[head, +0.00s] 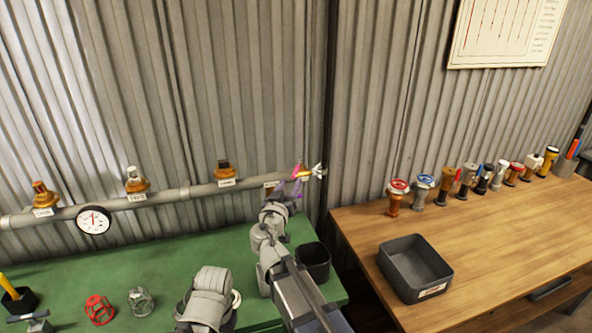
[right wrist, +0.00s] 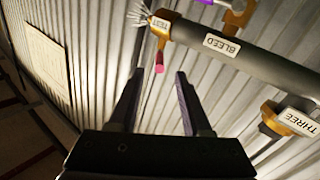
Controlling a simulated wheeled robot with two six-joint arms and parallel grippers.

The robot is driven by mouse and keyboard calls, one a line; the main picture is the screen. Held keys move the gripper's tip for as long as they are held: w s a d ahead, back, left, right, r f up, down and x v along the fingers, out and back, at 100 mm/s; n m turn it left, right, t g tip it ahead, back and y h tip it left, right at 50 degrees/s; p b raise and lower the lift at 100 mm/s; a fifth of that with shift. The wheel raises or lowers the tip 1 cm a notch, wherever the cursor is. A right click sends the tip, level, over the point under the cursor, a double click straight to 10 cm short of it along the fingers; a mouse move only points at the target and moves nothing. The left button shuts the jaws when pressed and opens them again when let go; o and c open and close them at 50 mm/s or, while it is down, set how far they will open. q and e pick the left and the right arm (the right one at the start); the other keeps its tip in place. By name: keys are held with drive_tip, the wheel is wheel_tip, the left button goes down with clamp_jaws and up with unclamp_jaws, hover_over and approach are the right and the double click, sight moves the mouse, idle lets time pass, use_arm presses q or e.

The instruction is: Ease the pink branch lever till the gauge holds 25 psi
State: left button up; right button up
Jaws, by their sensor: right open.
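The pink branch lever (head: 297,170) is near the right end of the grey wall pipe (head: 205,189). In the right wrist view its pink tip (right wrist: 159,69) hangs beside the orange fitting with the TEST label (right wrist: 157,26). My right gripper (head: 289,188) is open and empty just below the lever. My left gripper is not seen.
Outlets with brass-coloured bodies stand along the pipe, one labelled THREE (right wrist: 300,122). A BLEED label (right wrist: 222,45) is near the TEST fitting. A black bin (head: 314,262) is on the green bench (head: 130,265). A grey tray (head: 414,268) and several valves are on the wooden table (head: 500,225).

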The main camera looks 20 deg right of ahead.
sight(298, 167)
drive_tip(key=shift+x, duration=3.9)
clamp_jaws()
